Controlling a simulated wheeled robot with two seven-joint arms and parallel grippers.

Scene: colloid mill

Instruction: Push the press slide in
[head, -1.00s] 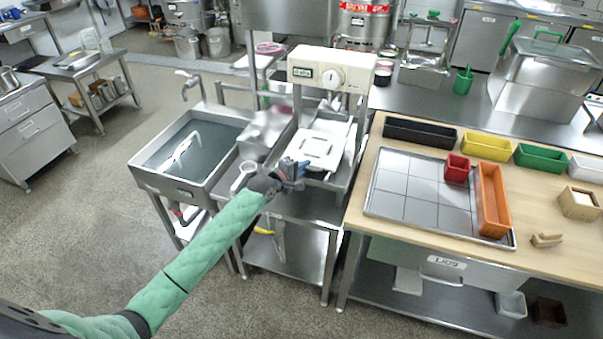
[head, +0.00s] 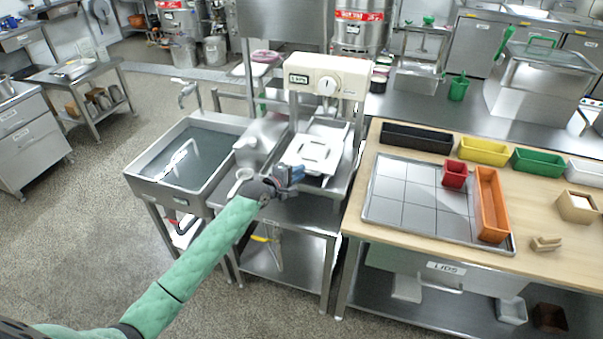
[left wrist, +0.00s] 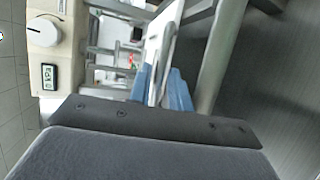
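The press (head: 327,77) is a cream head with a dial and a small display, on a steel stand. Its white press slide (head: 313,154) lies below and in front of the head, in a steel frame. My left gripper (head: 294,173), with blue fingers, is at the slide's near left edge; contact cannot be told. In the left wrist view, the blue fingers (left wrist: 164,88) are close together, with a pale metal bar showing between them. Whether they grip it is unclear. The press dial (left wrist: 42,31) shows at upper left there. My right gripper is not in view.
A steel sink (head: 185,160) stands left of the press. A wooden table (head: 375,140) on the right holds a gridded tray (head: 400,215) and several coloured bins. A white ladle-like item (head: 240,180) lies just left of my gripper. Floor is free at front left.

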